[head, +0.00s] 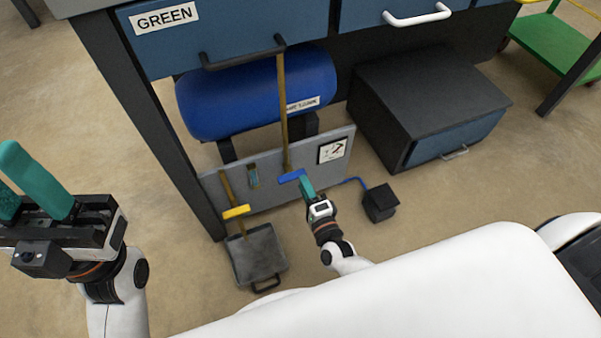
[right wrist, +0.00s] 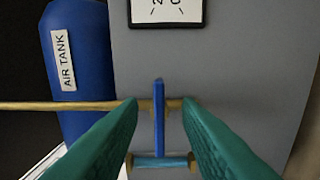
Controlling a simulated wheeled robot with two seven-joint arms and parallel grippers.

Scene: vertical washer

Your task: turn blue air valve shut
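The blue air valve handle (head: 291,176) sits on a brass pipe (head: 284,110) in front of the grey panel (head: 270,190), under the workbench. It lies crosswise to the pipe. In the right wrist view the handle (right wrist: 158,118) stands between my right gripper's teal fingers (right wrist: 161,106), with a gap on each side. The right gripper (head: 305,186) is open at the valve; its far finger is hard to see in the head view. My left gripper (head: 36,182) is open and empty at the far left, away from the valve.
A yellow valve handle (head: 237,212) sits on a second pipe to the left. The blue air tank (head: 255,95) is above the panel, with a gauge (head: 332,150) at right. A black box (head: 380,203), a grey pan (head: 257,255) and a cabinet (head: 430,95) stand on the floor.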

